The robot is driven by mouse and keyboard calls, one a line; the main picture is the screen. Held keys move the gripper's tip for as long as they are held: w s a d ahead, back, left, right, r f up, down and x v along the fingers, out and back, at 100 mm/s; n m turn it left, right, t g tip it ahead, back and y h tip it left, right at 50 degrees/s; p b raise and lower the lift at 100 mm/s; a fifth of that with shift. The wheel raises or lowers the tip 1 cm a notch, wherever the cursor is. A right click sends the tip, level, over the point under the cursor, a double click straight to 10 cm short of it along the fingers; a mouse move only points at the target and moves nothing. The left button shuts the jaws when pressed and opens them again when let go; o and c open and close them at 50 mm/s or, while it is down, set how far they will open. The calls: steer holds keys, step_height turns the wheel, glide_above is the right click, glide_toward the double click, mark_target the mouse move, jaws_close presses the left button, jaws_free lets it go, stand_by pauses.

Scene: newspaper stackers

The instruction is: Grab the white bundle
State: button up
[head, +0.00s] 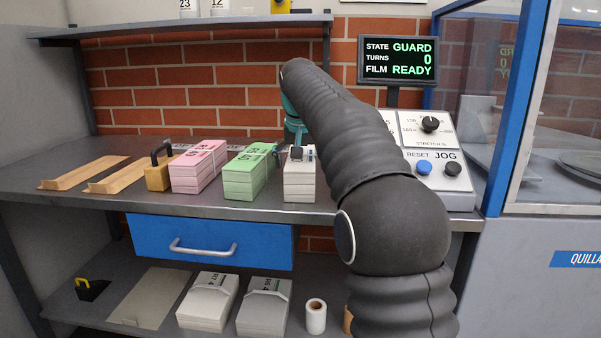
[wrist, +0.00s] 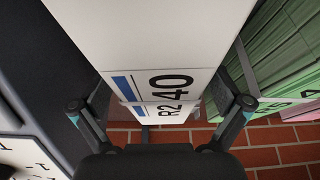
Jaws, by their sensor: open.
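The white bundle (head: 301,186) stands on the steel bench top, right of the green bundle, and my arm partly covers its upper right. In the wrist view the white bundle (wrist: 150,45) fills the middle, with a blue-striped label reading "R2 40". My gripper (wrist: 160,104) is open, one finger on each side of the bundle in that view. I cannot tell whether the fingers touch it or how far down they reach. In the head view my gripper (head: 298,152) is small and dark at the bundle's top, mostly hidden by my arm.
A green bundle (head: 249,173) stands close left of the white one, with a pink bundle (head: 198,166) and a padlock-shaped yellow block (head: 158,172) farther left. A control panel (head: 430,150) stands to the right. A brick wall is behind. White bundles (head: 208,300) lie on the lower shelf.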

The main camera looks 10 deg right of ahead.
steer(key=c, duration=1.6)
steer(key=shift+r, duration=0.15)
steer(key=c, duration=0.3)
steer(key=shift+r, duration=0.1)
